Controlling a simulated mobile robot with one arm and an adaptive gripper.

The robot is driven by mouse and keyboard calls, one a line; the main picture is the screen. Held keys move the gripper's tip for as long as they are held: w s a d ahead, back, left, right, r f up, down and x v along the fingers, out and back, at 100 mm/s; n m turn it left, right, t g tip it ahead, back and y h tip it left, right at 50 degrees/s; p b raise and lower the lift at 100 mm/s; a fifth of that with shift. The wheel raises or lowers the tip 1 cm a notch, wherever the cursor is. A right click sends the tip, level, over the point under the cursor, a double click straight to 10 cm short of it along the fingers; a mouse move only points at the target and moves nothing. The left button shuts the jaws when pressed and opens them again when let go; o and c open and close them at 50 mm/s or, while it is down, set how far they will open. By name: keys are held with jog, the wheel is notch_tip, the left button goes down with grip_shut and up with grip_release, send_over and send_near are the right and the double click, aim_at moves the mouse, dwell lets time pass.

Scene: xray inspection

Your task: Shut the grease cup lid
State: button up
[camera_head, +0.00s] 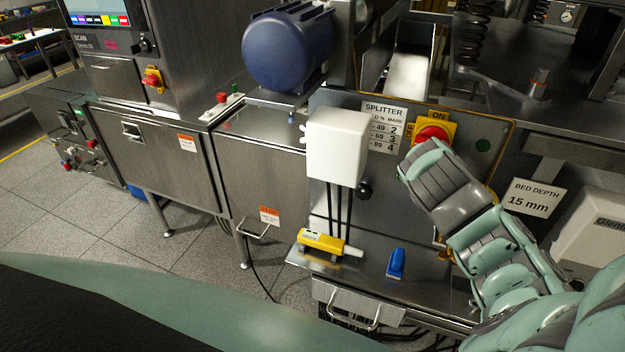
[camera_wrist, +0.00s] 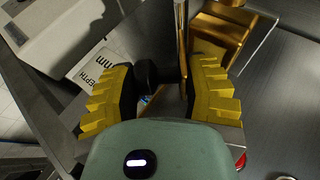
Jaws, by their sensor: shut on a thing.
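In the wrist view, my gripper (camera_wrist: 162,78) has its two yellow-ridged fingers on either side of a black knob (camera_wrist: 152,73). It is shut on the knob. The knob meets a thin brass-coloured plate (camera_wrist: 182,40), seen nearly edge-on, which looks like the grease cup lid standing open. The brass grease cup (camera_wrist: 218,35) is just to the right of the plate, with part of it behind the right finger. In the head view, my arm covers the gripper, and only small brass-yellow bits show beside it. The lid's exact angle cannot be told.
A bed depth sign (camera_head: 534,197) and a pale box (camera_head: 595,225) are right of my arm. A red switch on a yellow plate (camera_head: 436,130) is close by my arm. A white housing (camera_head: 337,146), a yellow tool (camera_head: 321,242) and a blue item (camera_head: 396,263) are to the left.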

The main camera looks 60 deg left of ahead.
jog(key=shift+s+a+t+h, duration=0.15)
jog(key=shift+a+t+h, duration=0.05)
jog(key=shift+t+h, duration=0.1)
dwell(0.5)
jog(key=o, duration=1.1)
jog(key=shift+f, duration=0.1)
jog(key=shift+d, duration=0.1)
